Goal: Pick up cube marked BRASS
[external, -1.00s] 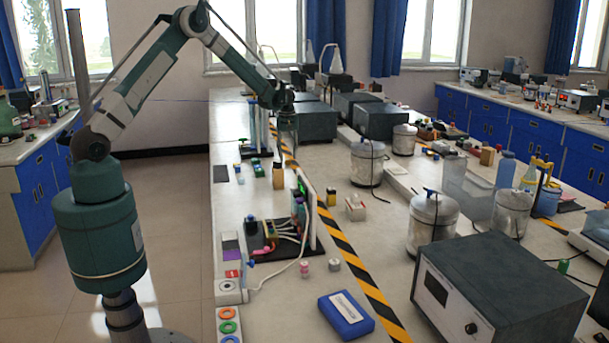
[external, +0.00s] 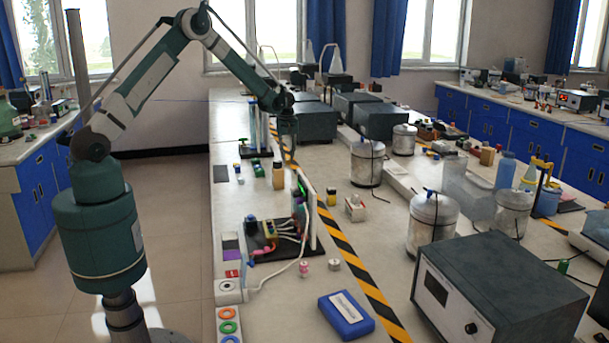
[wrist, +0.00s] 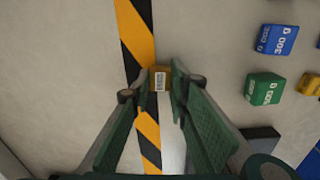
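A small brass-coloured cube (wrist: 160,83) with a pale label shows between the fingertips in the wrist view. The label is too small to read. My gripper (wrist: 163,75) has its two green fingers drawn in close against both sides of the cube, over the striped floor tape on the bench. In the external view my gripper (external: 290,160) points down over the tape near the back of the bench. The cube is not clear there, and I cannot tell whether it touches the bench.
A blue 300 g cube (wrist: 277,40), a green cube (wrist: 264,89) and a yellow cube (wrist: 310,85) lie to the right in the wrist view. A rack with cables (external: 285,230) stands nearer on the bench. Metal canisters (external: 367,162) stand right of the tape.

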